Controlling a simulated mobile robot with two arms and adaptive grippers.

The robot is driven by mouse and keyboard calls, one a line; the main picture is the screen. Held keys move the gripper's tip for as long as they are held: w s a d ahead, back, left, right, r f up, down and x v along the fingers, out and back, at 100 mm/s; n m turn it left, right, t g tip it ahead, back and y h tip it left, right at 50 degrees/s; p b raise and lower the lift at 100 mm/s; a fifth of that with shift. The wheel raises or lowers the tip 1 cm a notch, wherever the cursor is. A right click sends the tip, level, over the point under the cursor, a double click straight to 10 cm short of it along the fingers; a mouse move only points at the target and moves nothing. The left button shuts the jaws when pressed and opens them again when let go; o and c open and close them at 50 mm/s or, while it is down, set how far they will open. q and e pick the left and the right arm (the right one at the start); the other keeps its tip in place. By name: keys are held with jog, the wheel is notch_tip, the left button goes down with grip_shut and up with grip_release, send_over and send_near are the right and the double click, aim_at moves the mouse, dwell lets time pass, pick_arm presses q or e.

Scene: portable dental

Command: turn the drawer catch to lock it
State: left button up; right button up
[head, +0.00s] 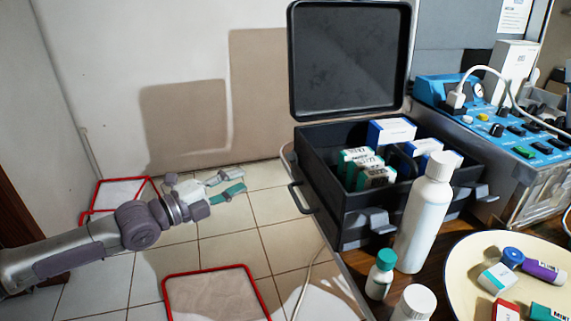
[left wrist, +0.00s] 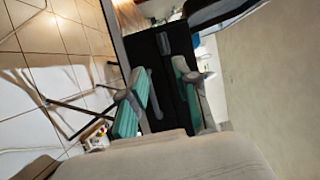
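A black case (head: 350,225) stands open on the table, its lid (head: 350,60) raised. Grey latches (head: 380,220) show on its front, and a dark handle (head: 300,198) sticks out from its left side. I cannot tell for sure which part is the drawer catch. My left gripper (head: 228,187) is open and empty, over the floor to the left of the case and apart from it. In the left wrist view my left gripper (left wrist: 160,97) has its teal-padded fingers spread, with a dark case side (left wrist: 164,75) beyond them. My right gripper is not in view.
Small boxes (head: 375,178) stand in the case. A white bottle (head: 424,215), a small teal-capped bottle (head: 380,275) and a cream plate (head: 462,285) stand in front of it. A blue device (head: 510,130) is at right.

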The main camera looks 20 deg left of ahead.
aim_at(291, 157)
pick_arm(q)
jog(key=x, duration=1.3)
jog(key=shift+w+d+r+b, duration=0.15)
jog(key=shift+d+r+b, duration=0.1)
jog(key=shift+d+b, duration=0.2)
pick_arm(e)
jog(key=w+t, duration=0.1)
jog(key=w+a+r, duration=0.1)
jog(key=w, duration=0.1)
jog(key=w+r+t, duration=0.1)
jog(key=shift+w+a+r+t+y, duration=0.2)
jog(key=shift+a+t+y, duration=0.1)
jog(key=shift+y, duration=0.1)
pick_arm(q)
jog(key=shift+a, duration=0.1)
grip_shut()
